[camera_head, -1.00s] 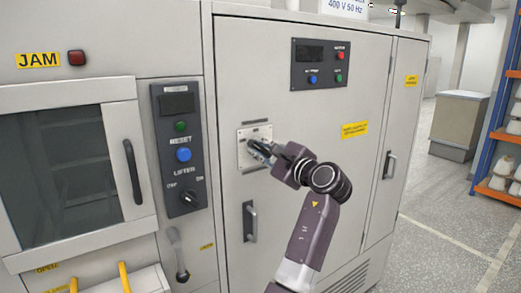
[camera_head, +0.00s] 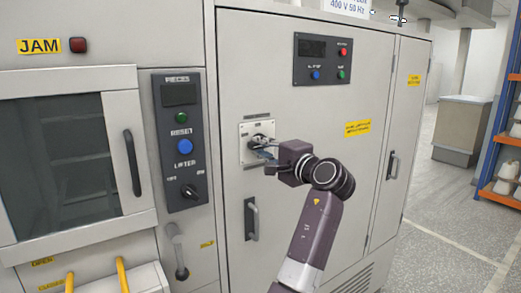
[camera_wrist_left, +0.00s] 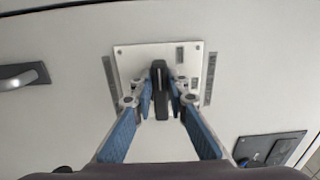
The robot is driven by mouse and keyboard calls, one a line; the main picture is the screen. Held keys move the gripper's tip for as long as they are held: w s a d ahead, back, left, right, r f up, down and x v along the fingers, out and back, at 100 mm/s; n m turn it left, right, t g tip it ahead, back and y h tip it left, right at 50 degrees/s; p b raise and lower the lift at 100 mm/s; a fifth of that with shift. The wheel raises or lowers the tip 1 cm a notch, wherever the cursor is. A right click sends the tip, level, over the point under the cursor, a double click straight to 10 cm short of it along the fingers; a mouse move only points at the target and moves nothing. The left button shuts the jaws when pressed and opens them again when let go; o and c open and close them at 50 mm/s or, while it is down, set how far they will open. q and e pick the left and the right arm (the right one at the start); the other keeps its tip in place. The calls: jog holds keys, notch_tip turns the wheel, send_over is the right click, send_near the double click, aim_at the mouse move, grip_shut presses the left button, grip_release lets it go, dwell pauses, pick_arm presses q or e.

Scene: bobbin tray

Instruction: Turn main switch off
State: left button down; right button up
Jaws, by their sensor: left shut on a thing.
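The main switch is a black handle (camera_wrist_left: 160,90) on a pale square plate (camera_wrist_left: 125,62) with corner screws. In the head view the plate (camera_head: 246,132) sits on the grey cabinet door, with part of the switch hidden by my gripper. My left gripper (camera_head: 262,148) is at the plate. In the left wrist view its two blue-padded fingers (camera_wrist_left: 161,97) stand on either side of the handle and are shut on it. There the handle runs up and down the picture; in the head view it lies roughly sideways. My right gripper is in neither view.
A door handle (camera_head: 251,219) is below the switch plate. A dark panel with a display and buttons (camera_head: 323,60) is above right. The RESET and LIFTER panel (camera_head: 180,140) stands to the left. Open floor (camera_head: 440,215) lies at the right.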

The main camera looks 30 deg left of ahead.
pick_arm(q)
jog(key=shift+f, duration=0.1)
dwell(0.4)
jog(key=c, duration=1.9)
grip_release()
jog(key=v, duration=1.2)
jog(key=shift+d+f, duration=0.1)
